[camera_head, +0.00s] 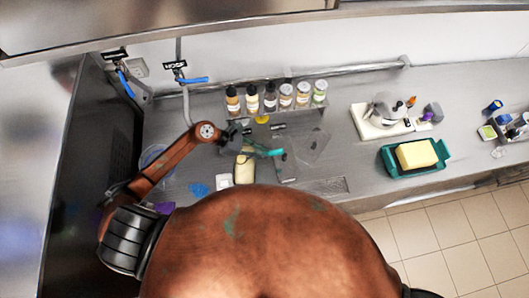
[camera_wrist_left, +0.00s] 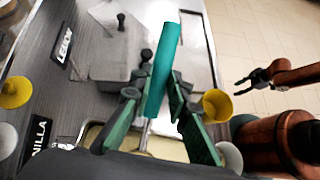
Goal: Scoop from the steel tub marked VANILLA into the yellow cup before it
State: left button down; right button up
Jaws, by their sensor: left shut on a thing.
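My left gripper (camera_head: 262,151) is shut on the teal handle of a scoop (camera_head: 277,152). The handle (camera_wrist_left: 163,65) stands between the green fingers (camera_wrist_left: 155,112) in the left wrist view. Its metal shank points down at the cream-filled steel tub (camera_head: 245,170); the scoop's bowl is hidden. The VANILLA label (camera_wrist_left: 37,140) is at that tub's left in the wrist view. One yellow cup (camera_wrist_left: 217,105) stands on the robot side of the tubs. Another yellow cup (camera_wrist_left: 15,92) stands on the label side. My right gripper (camera_wrist_left: 250,83) looks open and empty.
A tub with a clear lid (camera_head: 313,145) and the LEMON label (camera_wrist_left: 62,45) is beside the cream tub. Several jars (camera_head: 275,98) line the back. A green tray (camera_head: 402,165) with a yellow block stands at right. Bare counter (camera_head: 350,160) lies between.

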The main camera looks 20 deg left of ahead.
pick_arm(q)
jog(key=shift+d+r+p, duration=0.1)
jog(key=shift+r+p, duration=0.25)
jog(key=shift+r, duration=0.3)
jog(key=p, duration=0.1)
jog(key=y+p, duration=0.1)
jog(key=p, duration=0.1)
jog(key=shift+w+d+r, duration=0.15)
jog(key=shift+d, duration=0.15)
jog(key=shift+d+r+g+y, duration=0.1)
jog(key=shift+d+g+y, duration=0.1)
jog(key=shift+g+y, duration=0.15)
jog(key=shift+w+d+g+y, duration=0.25)
jog(key=shift+d+y, duration=0.3)
jog(key=shift+y, duration=0.5)
jog(key=shift+s+a, duration=0.1)
